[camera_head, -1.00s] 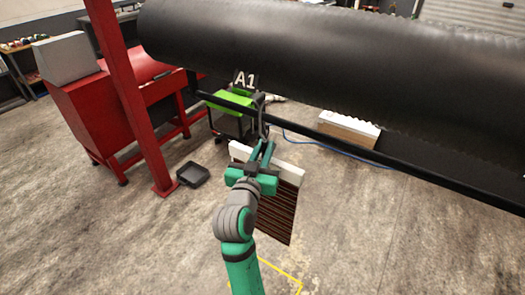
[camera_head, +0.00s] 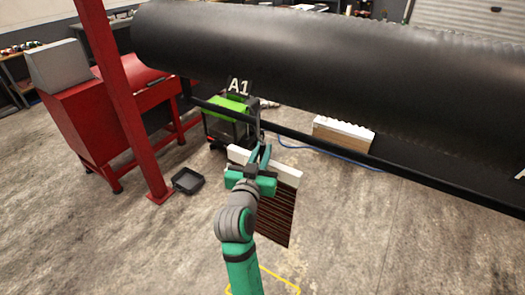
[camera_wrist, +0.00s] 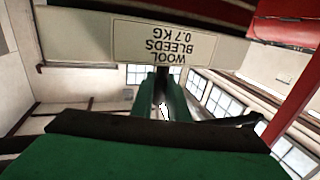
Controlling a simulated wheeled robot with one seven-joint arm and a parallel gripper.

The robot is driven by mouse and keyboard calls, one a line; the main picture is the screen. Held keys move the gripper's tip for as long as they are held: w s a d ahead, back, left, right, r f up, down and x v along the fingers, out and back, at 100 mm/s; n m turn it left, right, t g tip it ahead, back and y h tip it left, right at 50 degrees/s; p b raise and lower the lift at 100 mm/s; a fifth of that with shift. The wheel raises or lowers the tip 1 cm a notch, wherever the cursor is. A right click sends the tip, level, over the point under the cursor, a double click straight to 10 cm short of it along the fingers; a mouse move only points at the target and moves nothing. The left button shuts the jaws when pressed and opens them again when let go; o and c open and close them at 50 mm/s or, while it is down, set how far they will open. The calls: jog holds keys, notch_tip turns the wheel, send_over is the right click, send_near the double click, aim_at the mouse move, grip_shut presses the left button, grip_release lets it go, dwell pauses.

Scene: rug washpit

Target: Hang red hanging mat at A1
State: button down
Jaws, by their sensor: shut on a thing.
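The hanging mat (camera_head: 275,217) is dark with reddish-brown stripes and a white top bar (camera_head: 287,178). My gripper (camera_head: 262,153) is shut on it at the top bar, and the mat hangs down behind my wrist. In the wrist view the bar (camera_wrist: 85,40) carries an upside-down label reading "WOOL BLEEDS 0.7 KG", with my gripper (camera_wrist: 163,82) just below it. The A1 sign (camera_head: 239,87) stands on the black rail (camera_head: 300,137). A grey hook (camera_head: 258,112) hangs by the sign, just above my fingertips in the picture. Whether mat and hook touch cannot be told.
A large black roller (camera_head: 330,65) spans above the rail. A red post (camera_head: 122,105) and red machine (camera_head: 85,125) stand at left. A green-topped cart (camera_head: 225,115) is behind the sign. A black tray (camera_head: 187,181) lies on the floor. The near floor is open.

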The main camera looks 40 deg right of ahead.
jog(key=shift+f, duration=1.9)
